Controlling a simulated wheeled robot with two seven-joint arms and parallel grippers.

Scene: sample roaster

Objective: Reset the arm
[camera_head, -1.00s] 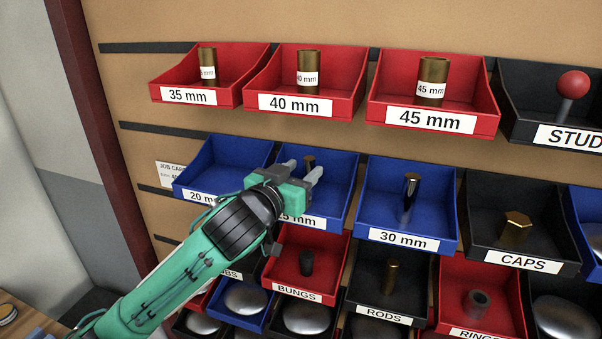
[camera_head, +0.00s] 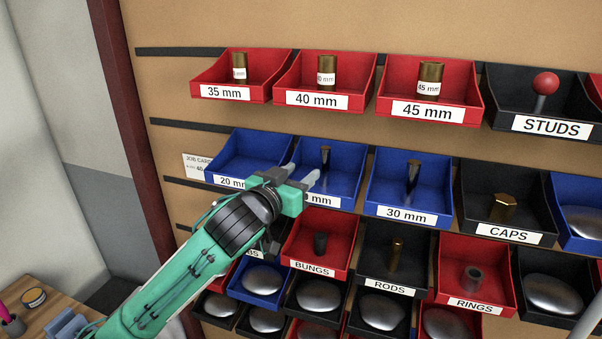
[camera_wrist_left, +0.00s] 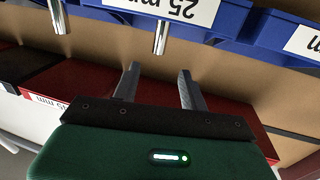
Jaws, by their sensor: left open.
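My left gripper (camera_head: 298,178) is open and empty, in front of the blue bin row in the head view. Its two grey fingers are apart, in front of the 25 mm bin (camera_head: 340,165), and its body hides part of that bin's label. In the left wrist view the open fingers (camera_wrist_left: 158,88) show nothing between them, with the 25 mm label (camera_wrist_left: 187,10) beyond. My right gripper is not in view.
Red bins marked 35, 40 and 45 mm (camera_head: 428,105) hang above. The 20 mm bin (camera_head: 255,150) looks empty; the 30 mm bin (camera_head: 408,213) holds a dark cylinder. Bins of bungs, rods, rings and caps (camera_head: 503,232) hang right and below. A wooden table (camera_head: 40,318) stands lower left.

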